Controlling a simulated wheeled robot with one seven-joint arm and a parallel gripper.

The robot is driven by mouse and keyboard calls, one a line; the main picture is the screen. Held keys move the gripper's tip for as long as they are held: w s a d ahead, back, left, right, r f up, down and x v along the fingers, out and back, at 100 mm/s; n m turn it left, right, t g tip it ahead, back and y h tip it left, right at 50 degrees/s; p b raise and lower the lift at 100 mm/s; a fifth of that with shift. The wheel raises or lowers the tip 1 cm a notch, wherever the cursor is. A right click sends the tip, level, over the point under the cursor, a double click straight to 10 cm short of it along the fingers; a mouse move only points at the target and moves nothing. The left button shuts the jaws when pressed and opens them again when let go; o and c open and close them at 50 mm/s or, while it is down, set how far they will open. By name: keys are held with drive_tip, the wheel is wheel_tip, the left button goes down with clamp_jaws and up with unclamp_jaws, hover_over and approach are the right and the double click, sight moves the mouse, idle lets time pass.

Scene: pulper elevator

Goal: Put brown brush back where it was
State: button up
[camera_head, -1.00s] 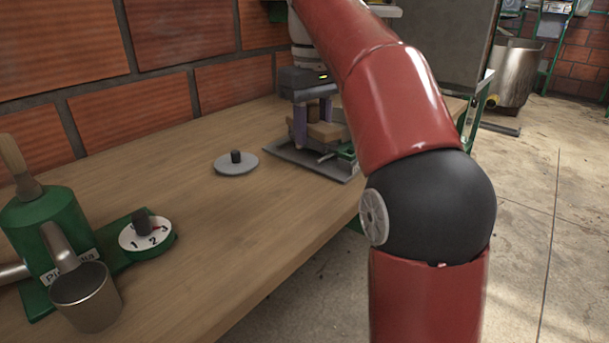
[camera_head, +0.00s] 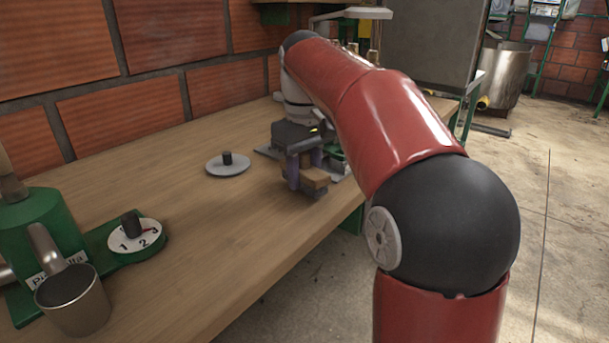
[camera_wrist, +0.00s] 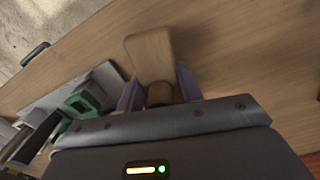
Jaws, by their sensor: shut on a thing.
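The brown brush (camera_head: 314,178) is in my gripper (camera_head: 305,172), low above the wooden table near its front edge. In the wrist view the brush (camera_wrist: 150,55) shows as a light brown wooden block with a rounder brown part between the two purple fingers of my gripper (camera_wrist: 160,93). The fingers are shut on it. A grey metal plate (camera_head: 268,152) with green parts lies behind my gripper; in the wrist view the plate (camera_wrist: 60,97) and a green part (camera_wrist: 85,98) are at the left. My arm hides part of it in the head view.
A grey round disc with a black knob (camera_head: 228,165) lies left of my gripper. A green machine (camera_head: 45,235), a numbered dial (camera_head: 134,236) and a metal cup (camera_head: 75,300) stand at the front left. A brick wall (camera_head: 130,115) backs the table. The table's middle (camera_head: 200,230) is clear.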

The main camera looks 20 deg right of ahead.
sight(303, 153)
drive_tip(key=shift+f, duration=0.3)
drive_tip(key=shift+f, duration=0.15)
drive_tip(key=shift+f, duration=0.15)
drive_tip(key=o, duration=1)
drive_tip(key=shift+o, duration=0.2)
drive_tip(key=shift+f+b, duration=0.1)
drive_tip(key=shift+b, duration=0.35)
drive_tip(key=r+p, duration=0.1)
drive_tip(key=r, duration=0.7)
drive_tip(key=shift+a+r+p, duration=0.1)
drive_tip(key=shift+a+p, duration=0.1)
drive_tip(key=shift+p, duration=0.15)
